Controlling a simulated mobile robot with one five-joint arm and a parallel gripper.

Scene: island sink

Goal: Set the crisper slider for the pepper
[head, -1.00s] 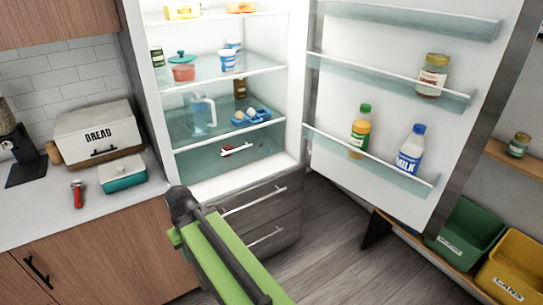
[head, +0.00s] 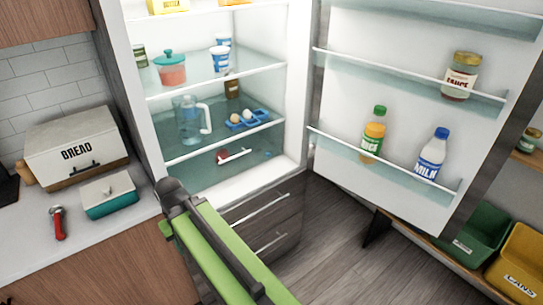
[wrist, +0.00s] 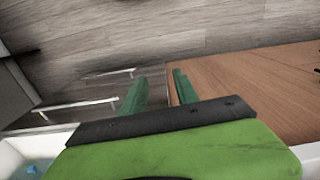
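The crisper (head: 195,175) is the clear teal compartment at the bottom of the open fridge, with a pale bar on its front (head: 237,155). A small red item, possibly the pepper, shows behind the bar (head: 222,158). A small blue spot (head: 267,154) lies to its right; I cannot tell whether it is the slider. My gripper shows in the wrist view (wrist: 158,85) with its two green fingers apart and nothing between them. It is outside the fridge, near the drawer fronts and wooden cabinet. In the head view my arm hides part of the drawers.
The fridge door (head: 400,110) stands open at right, its shelves holding a sauce jar (head: 461,76) and milk bottle (head: 432,154). Dark drawers (head: 260,215) are below the crisper. The counter at left holds a bread box (head: 75,150) and teal dish (head: 110,195). Floor is clear between.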

